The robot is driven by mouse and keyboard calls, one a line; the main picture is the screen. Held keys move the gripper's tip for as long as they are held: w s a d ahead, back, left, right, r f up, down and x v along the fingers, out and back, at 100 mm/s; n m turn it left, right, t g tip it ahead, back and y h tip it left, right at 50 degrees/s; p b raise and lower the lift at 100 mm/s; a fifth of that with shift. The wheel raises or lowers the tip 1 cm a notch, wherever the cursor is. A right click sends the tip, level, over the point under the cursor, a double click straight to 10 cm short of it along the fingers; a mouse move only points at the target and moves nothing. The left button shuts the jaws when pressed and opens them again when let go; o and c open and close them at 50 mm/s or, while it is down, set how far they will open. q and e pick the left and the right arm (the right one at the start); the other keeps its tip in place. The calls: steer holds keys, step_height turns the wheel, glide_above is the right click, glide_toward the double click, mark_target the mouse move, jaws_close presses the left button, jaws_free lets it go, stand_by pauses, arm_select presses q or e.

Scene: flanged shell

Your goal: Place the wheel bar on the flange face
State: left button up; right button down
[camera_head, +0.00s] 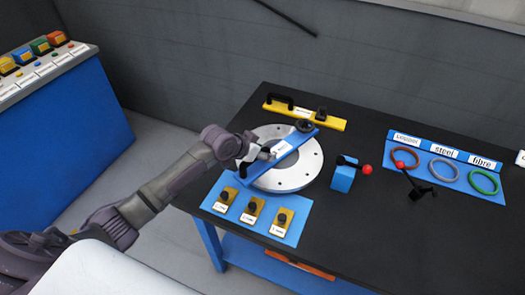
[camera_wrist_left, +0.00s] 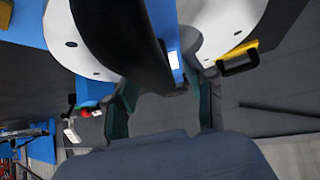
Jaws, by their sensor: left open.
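The wheel bar, a blue bar (camera_head: 262,168) with a black wheel (camera_head: 304,126) at its far end and a white label, lies slantwise across the pale round flange face (camera_head: 300,171). Whether it lies flat on the face cannot be told. A large dark curved shape hides much of the bar there. The right gripper is not in view.
A yellow bar with a black handle (camera_head: 303,113) lies behind the flange. A blue block with a red-knobbed lever (camera_head: 343,177) stands to its right, then a black red-knobbed tool (camera_head: 415,186) and coloured rings (camera_head: 445,170). A blue mat (camera_head: 228,207) with small yellow parts lies in front.

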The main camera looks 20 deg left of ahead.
arm_select(q)
steer(key=v, duration=1.2)
steer(key=s+d+f+g+y, duration=0.1)
steer(key=s+d+f, duration=0.35)
steer(key=s, duration=0.45)
steer(key=s+d+f+g+y, duration=0.1)
steer(key=s+d+f+g, duration=0.15)
steer(key=s+f, duration=0.45)
steer(key=s+a+n+g+y, duration=0.1)
steer(key=s+n, duration=0.2)
steer(key=s, duration=0.9)
step_height(320, 180, down, 25)
steer(key=g, duration=0.2)
steer(key=s+a+f, duration=0.3)
steer(key=s+f, duration=1.4)
steer(key=shift+s+m+g+y+b, duration=0.3)
steer(key=shift+s+g+b, duration=0.05)
steer(key=shift+s, duration=0.05)
